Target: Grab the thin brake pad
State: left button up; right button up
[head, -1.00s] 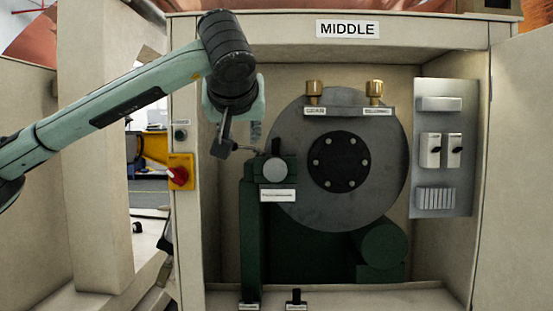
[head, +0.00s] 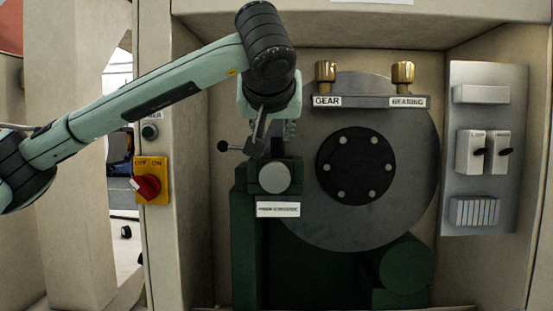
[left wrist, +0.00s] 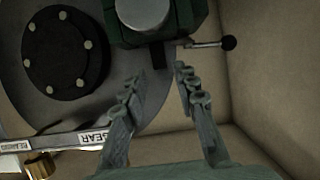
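The green brake caliper (head: 274,178) with a round grey cap straddles the left edge of the large grey disc (head: 315,225). A small dark block (head: 278,147), which looks like the brake pad, stands up from the caliper's top. It also shows in the left wrist view (left wrist: 161,54), between the finger lines. My left gripper (head: 276,134) points down just above the caliper. In the left wrist view my left gripper (left wrist: 158,77) has its fingers spread apart, with the dark block just beyond the tips. Nothing is held. My right gripper is not in view.
A lever with a black knob (head: 223,146) sticks out left of the caliper, close to my fingers. Brass fittings (head: 403,73) top the labelled bar on the right. A red switch (head: 147,186) sits on the left post. Cabinet walls enclose the machine.

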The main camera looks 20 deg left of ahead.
aim_at(276, 145)
pick_arm(q)
jog(key=x, duration=0.7)
jog(key=shift+d+f+b, duration=0.1)
jog(key=shift+d+b, duration=0.05)
jog(key=shift+b, duration=0.15)
jog(key=shift+c, duration=0.3)
grip_shut()
